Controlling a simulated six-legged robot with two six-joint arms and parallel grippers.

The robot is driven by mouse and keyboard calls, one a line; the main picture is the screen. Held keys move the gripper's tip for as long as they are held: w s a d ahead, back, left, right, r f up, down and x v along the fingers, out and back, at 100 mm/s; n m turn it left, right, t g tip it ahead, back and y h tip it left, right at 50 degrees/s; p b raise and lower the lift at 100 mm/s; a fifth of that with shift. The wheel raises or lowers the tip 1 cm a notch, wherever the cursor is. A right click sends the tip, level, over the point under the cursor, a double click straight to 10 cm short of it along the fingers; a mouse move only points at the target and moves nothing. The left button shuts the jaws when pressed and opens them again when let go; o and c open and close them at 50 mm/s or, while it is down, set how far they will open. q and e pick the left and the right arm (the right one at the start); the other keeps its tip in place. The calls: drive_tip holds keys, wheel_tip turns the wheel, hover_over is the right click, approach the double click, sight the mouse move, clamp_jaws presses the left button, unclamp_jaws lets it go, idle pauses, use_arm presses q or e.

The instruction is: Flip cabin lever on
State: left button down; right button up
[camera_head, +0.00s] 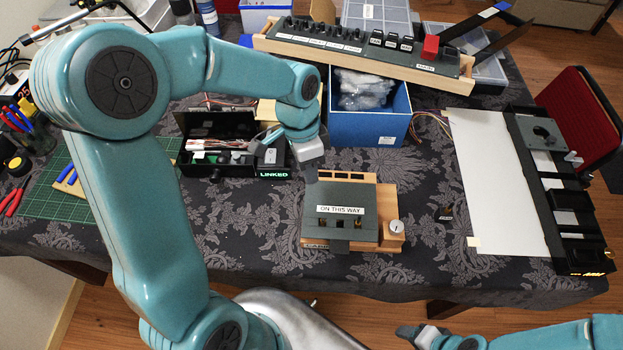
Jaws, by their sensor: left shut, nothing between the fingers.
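A small panel box with a wooden base and a dark grey top marked "ON THIS WAY" (341,222) stands near the middle of the table. Small dark slots or switches show on its front part. I cannot tell which part is the cabin lever. My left gripper (309,158) is just behind this box, above the table, shut and empty; its fingertips are small in the picture, and I cannot tell whether they touch anything. My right gripper (416,333) is low at the bottom edge, in front of the table; its fingers are too unclear to read.
A long wooden-framed switch panel (355,48) with a red block lies across a blue box (368,126) at the back. A black open box marked "LINKED" (225,168) is at left. A white board with a black panel (500,180) lies at right. Front-left cloth is clear.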

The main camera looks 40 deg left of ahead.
use_arm(q)
drive_tip(key=v, duration=0.4)
drive_tip(key=shift+s+d, duration=0.15)
idle(0.5)
